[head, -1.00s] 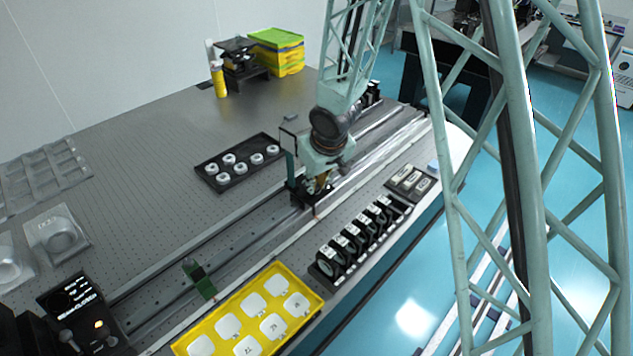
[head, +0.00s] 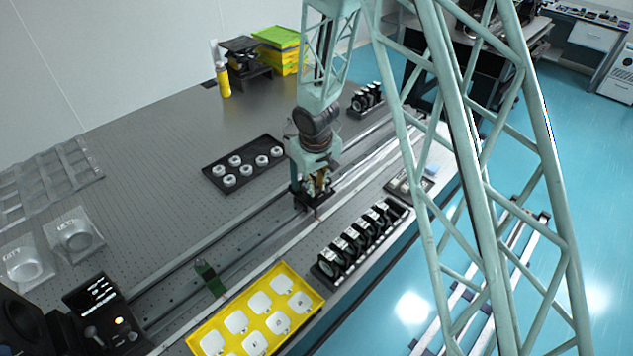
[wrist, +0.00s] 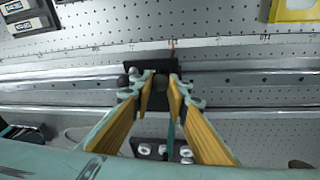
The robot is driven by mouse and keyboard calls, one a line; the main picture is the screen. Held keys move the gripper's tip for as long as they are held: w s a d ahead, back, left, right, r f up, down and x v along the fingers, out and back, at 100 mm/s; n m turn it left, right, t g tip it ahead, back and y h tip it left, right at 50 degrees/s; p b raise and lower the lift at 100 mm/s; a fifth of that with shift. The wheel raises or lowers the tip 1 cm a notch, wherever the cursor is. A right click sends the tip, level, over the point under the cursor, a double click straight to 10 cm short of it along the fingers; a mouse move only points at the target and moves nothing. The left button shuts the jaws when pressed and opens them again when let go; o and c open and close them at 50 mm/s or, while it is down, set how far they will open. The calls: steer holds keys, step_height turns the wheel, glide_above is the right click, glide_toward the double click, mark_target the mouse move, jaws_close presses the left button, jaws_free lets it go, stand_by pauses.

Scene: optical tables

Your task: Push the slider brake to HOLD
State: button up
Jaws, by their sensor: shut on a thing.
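The slider (head: 301,200) is a small black carriage on the long rail in the middle of the table. In the wrist view its black plate (wrist: 140,66) lies across the rail, under my fingertips. My gripper (head: 317,186) is down at the slider. In the wrist view my gripper (wrist: 161,88) has its two yellow-sided fingers close together, shut on a small dark part of the slider that looks like the brake knob (wrist: 162,66). The fingers partly cover it. I cannot read any HOLD marking or tell the brake's position.
A black tray of white rings (head: 242,165) lies left of the rail. A row of black optic mounts (head: 358,243) and a yellow tray (head: 312,298) stand along the near side. A green piece (head: 208,278) sits on the rail nearer the camera. The rail between is clear.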

steer(key=shift+w+a+r+g+h+p, duration=0.25)
steer(key=shift+w+a+g+h+p, duration=0.3)
steer(key=shift+p, duration=2.35)
steer(key=shift+w+a+f+g+h+p, duration=0.1)
steer(key=shift+w+a+g+h+p, duration=0.25)
steer(key=shift+g+h+p, duration=0.65)
steer(key=shift+t+y, duration=0.25)
steer(key=o, duration=0.8)
steer(key=shift+o, duration=0.2)
steer(key=v, duration=1.2)
steer(key=shift+c, duration=0.3)
